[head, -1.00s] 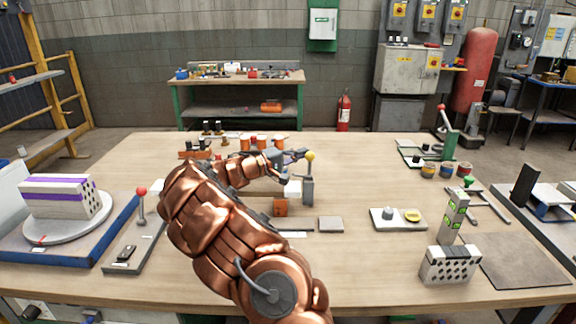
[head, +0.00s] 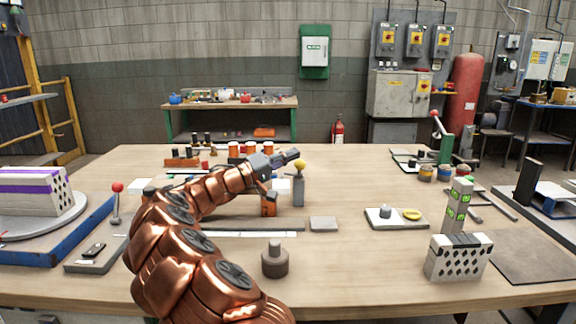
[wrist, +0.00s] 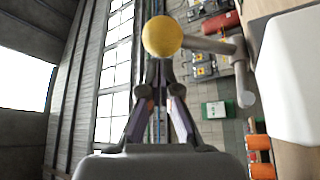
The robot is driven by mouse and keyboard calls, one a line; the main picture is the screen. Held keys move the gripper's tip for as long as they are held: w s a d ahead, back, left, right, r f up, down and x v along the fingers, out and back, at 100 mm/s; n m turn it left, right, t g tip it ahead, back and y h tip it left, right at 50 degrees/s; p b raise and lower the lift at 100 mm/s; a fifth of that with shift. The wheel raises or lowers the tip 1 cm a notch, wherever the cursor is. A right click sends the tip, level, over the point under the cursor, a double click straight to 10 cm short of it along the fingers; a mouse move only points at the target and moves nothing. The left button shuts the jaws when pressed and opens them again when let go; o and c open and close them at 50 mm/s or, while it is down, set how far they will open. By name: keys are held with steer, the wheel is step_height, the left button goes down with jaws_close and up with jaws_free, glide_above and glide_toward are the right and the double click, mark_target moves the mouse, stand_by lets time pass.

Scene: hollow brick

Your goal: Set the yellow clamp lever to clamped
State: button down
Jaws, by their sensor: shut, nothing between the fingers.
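The yellow clamp lever's ball knob (head: 299,166) stands just above a grey post (head: 298,190) near the middle of the table. In the wrist view the yellow knob (wrist: 162,36) is large and sits just beyond my fingertips, with a grey rod running right from beside it to another grey bar. My gripper (head: 295,153) is shut and empty, beside and slightly above the knob in the head view. Its fingers also meet at a point in the wrist view (wrist: 160,72). I cannot tell whether the fingertips touch the knob.
An orange block (head: 269,208) and a grey plate (head: 323,223) lie near the post. A dark knobbed cylinder (head: 275,260) stands in front. A red-knobbed lever (head: 117,188) is at left, a perforated brick (head: 458,257) at right. Bare table lies right of the post.

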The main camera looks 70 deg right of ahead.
steer(key=a+b, duration=0.1)
steer(key=s+a+f+b, duration=0.1)
steer(key=b, duration=0.1)
steer(key=shift+f, duration=0.2)
steer(key=shift+f, duration=0.15)
stand_by(0.6)
steer(key=r+p, duration=0.1)
steer(key=w+d+r+p, duration=0.1)
steer(key=w+r+p, duration=0.1)
steer(key=shift+w+d+r, duration=0.15)
steer(key=shift+d+r, duration=0.05)
steer(key=shift+d, duration=0.15)
steer(key=v, duration=0.3)
steer(key=f+v, duration=0.1)
steer(key=v, duration=0.2)
steer(key=d+v, duration=0.1)
steer(key=v, duration=0.2)
steer(key=shift+w+a+f, duration=0.25)
steer(key=shift+w+f, duration=0.1)
steer(key=shift+f, duration=0.05)
